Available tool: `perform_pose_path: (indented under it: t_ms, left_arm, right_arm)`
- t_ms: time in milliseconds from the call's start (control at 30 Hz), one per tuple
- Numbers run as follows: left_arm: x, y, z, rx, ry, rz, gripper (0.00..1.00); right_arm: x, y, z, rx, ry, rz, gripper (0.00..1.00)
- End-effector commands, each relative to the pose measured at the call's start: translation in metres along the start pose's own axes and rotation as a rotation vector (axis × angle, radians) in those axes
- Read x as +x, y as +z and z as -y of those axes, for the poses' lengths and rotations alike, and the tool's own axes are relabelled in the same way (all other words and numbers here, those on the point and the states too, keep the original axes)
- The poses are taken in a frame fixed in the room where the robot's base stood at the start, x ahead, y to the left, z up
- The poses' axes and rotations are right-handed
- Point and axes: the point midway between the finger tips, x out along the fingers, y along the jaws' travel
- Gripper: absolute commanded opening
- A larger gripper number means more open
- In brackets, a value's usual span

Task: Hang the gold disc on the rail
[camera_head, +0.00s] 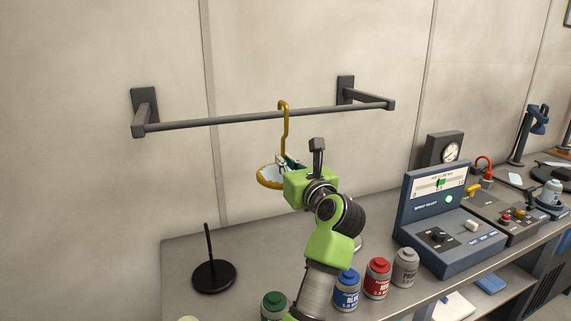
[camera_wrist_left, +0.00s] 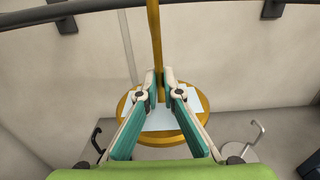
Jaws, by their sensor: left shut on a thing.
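The gold disc (camera_head: 268,179), with a pale face, hangs from a long gold hook (camera_head: 285,128) below the rail. Its gold rim also shows in the left wrist view (camera_wrist_left: 160,139). The dark grey rail (camera_head: 220,120) sits on two wall brackets. The hook's curved top shows just above the rail, and its stem crosses in front of it. I cannot tell whether the hook rests on the rail. My left gripper (camera_head: 284,162) is shut on the hook's lower stem, just above the disc; its teal fingers (camera_wrist_left: 159,79) meet there. My right gripper is out of view.
Below is a grey bench with a black stand (camera_head: 214,276) at left. Blue (camera_head: 347,290), red (camera_head: 377,279) and grey (camera_head: 405,268) cans stand near my arm, with a green one (camera_head: 274,306) in front. A control box (camera_head: 450,225) stands to the right.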

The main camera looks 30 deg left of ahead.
Motion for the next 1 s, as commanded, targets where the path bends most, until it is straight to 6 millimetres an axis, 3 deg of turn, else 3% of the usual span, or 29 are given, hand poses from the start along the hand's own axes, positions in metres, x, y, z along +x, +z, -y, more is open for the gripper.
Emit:
perform_pose_path:
  t_ms: [900,1000]
  left_arm:
    - [0.073,0.001,0.000,0.000,-0.001,0.004,0.00]
    - [0.076,-0.008,0.001,-0.001,-0.003,0.001,0.00]
  right_arm:
    - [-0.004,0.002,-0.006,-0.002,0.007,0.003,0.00]
    - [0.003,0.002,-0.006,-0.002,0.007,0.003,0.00]
